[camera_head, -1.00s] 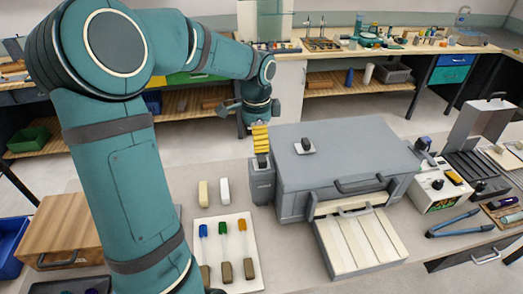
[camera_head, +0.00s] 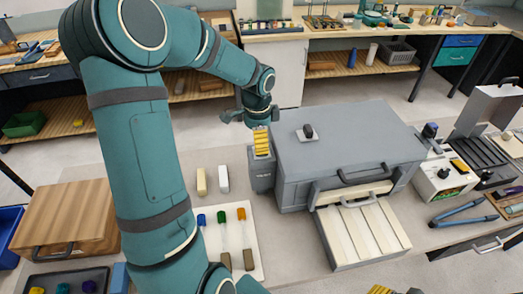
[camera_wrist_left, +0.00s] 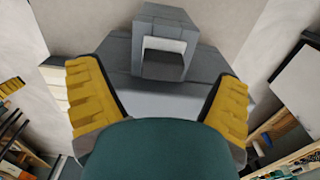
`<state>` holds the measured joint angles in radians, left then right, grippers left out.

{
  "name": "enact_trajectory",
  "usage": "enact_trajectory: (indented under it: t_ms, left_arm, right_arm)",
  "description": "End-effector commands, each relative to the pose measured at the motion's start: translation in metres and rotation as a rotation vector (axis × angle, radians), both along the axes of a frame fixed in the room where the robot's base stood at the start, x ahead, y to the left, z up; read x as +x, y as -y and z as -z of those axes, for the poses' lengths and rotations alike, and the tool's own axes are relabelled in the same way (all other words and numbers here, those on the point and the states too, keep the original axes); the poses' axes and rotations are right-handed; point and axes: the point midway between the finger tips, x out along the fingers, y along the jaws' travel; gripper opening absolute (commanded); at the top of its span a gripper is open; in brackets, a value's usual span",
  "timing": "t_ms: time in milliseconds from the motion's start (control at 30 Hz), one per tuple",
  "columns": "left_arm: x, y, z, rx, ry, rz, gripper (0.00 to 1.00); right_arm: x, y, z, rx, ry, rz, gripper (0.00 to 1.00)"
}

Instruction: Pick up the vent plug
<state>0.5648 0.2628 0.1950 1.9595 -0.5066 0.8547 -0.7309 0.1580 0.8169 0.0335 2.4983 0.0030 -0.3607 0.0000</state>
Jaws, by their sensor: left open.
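The dark knob-like plug (camera_head: 307,131), which I take as the vent plug, stands on a small pale plate on top of the grey kiln box (camera_head: 350,135). My left gripper (camera_head: 261,142) has yellow fingers and is left of the plug, just above a narrow grey side box (camera_head: 262,178). In the left wrist view, the gripper (camera_wrist_left: 160,100) is open, with its fingers wide apart and nothing held between them. A grey block (camera_wrist_left: 165,25) with a paler face shows beyond them. I cannot make out the plug there. A yellow piece of my right gripper (camera_head: 380,289) shows at the bottom edge.
A pale tray (camera_head: 252,268) with coloured-tip rods lies in front, with two small pale blocks behind it. A wooden box (camera_head: 68,215) is at left. A control unit (camera_head: 443,178) and blue-handled tool (camera_head: 463,217) are right.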

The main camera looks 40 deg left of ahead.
Motion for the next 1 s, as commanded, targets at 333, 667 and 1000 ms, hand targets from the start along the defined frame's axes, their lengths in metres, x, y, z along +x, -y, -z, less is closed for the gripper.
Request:
enact_trajectory:
  t_ms: [333, 667, 1000]
  left_arm:
    - [0.011, 0.004, 0.043, -0.002, -0.003, 0.000, 0.92]
    - [0.012, 0.004, 0.051, 0.000, 0.000, 0.000, 0.92]
    - [0.011, 0.004, 0.051, 0.000, 0.000, 0.000, 0.17]
  right_arm:
    - [0.000, 0.000, 0.000, 0.000, 0.000, 0.000, 0.47]
    - [0.000, 0.000, 0.000, 0.000, 0.000, 0.000, 0.47]
    - [0.000, 0.000, 0.000, 0.000, 0.000, 0.000, 0.47]
